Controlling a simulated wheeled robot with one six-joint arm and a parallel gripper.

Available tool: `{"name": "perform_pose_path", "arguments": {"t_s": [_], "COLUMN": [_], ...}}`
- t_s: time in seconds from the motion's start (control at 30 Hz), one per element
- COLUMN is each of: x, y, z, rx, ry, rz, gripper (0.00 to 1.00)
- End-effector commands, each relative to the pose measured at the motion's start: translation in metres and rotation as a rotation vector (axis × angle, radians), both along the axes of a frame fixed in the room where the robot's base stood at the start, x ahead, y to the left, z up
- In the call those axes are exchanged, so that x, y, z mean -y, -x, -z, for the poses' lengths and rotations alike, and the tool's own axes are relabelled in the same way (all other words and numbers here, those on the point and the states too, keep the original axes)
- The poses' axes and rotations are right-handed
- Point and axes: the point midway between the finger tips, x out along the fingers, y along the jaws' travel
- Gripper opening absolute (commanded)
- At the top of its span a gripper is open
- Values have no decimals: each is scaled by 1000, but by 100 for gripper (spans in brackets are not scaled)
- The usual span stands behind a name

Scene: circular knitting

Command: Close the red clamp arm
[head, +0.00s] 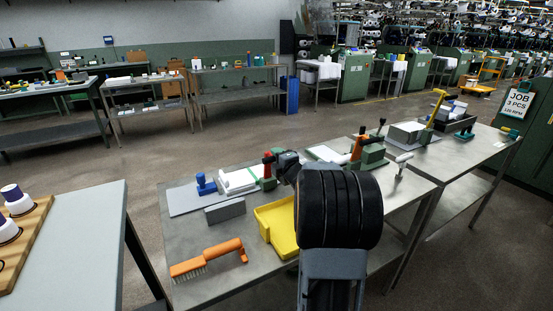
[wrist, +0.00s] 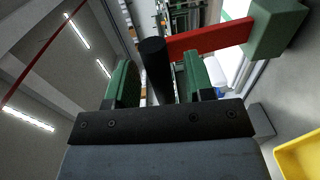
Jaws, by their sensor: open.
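The red clamp arm (wrist: 215,40) runs in the wrist view from a green block (wrist: 275,28) at the upper right to a black cylindrical handle (wrist: 157,70). In the head view the red arm (head: 267,168) stands up beside a white block on the near table. My gripper (wrist: 160,84) is open, with one green finger on each side of the black handle. A gap shows on the left of the handle; whether the right finger touches it or the red arm, I cannot tell. In the head view my wrist largely hides the gripper (head: 286,162).
On the same table are a yellow tray (head: 275,232), an orange brush (head: 207,260), a grey block (head: 225,211) and a blue stamp-like object (head: 205,184). Another clamp with an orange-red arm (head: 358,147) stands to the right. A second table (head: 465,157) adjoins at right.

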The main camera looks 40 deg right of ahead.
Motion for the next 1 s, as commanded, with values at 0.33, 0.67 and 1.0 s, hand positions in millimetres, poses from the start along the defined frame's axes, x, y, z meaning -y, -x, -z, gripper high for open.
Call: {"name": "perform_pose_path", "arguments": {"t_s": [0.33,0.67,1.0], "x": [1,1,1], "y": [-9,-9,-9], "z": [1,1,1], "rx": [1,0,-1], "ry": [-1,-1,-1], "rz": [0,0,1], "gripper": [48,29,0]}}
